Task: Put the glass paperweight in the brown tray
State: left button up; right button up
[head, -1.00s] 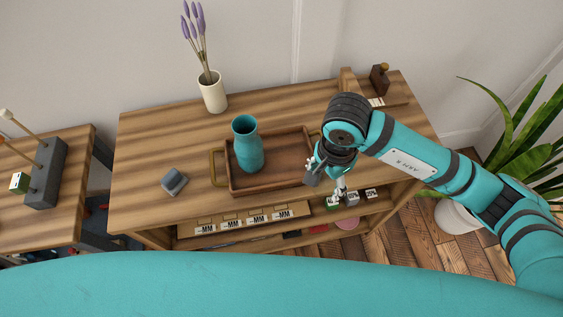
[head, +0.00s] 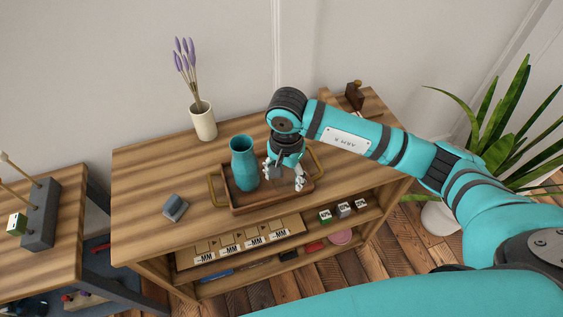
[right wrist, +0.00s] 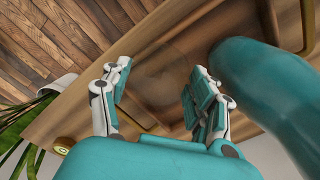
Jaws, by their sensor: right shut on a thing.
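The brown tray (head: 272,203) is a wooden tray with brass-coloured handles on the sideboard top. A teal vase (head: 244,165) stands upright in its left part. My right gripper (head: 287,181) is over the tray's right part, just right of the vase, pointing down. In the right wrist view, its fingers are apart around a faint, clear round shape, the glass paperweight (right wrist: 160,73), which they hold. The paperweight cannot be made out in the head view. Whether it touches the tray floor I cannot tell. My left gripper is not in view.
A cream vase with lavender (head: 203,121) stands at the back left. A small grey-blue object (head: 175,207) lies left of the tray. A dark wooden object (head: 354,96) is at the back right. The shelf below holds labelled bins (head: 228,247) and small blocks. Bare top lies left of the tray.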

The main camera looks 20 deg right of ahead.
jog(key=w, duration=0.3)
jog(key=w+d, duration=0.1)
jog(key=w, duration=0.1)
jog(key=shift+w+f+p, duration=0.25)
jog(key=shift+p, duration=0.1)
notch_tip(320, 180, down, 3)
jog(key=shift+f+p, duration=0.15)
jog(key=shift+p, duration=0.4)
jog(key=shift+f, duration=0.3)
jog(key=o, duration=1.3)
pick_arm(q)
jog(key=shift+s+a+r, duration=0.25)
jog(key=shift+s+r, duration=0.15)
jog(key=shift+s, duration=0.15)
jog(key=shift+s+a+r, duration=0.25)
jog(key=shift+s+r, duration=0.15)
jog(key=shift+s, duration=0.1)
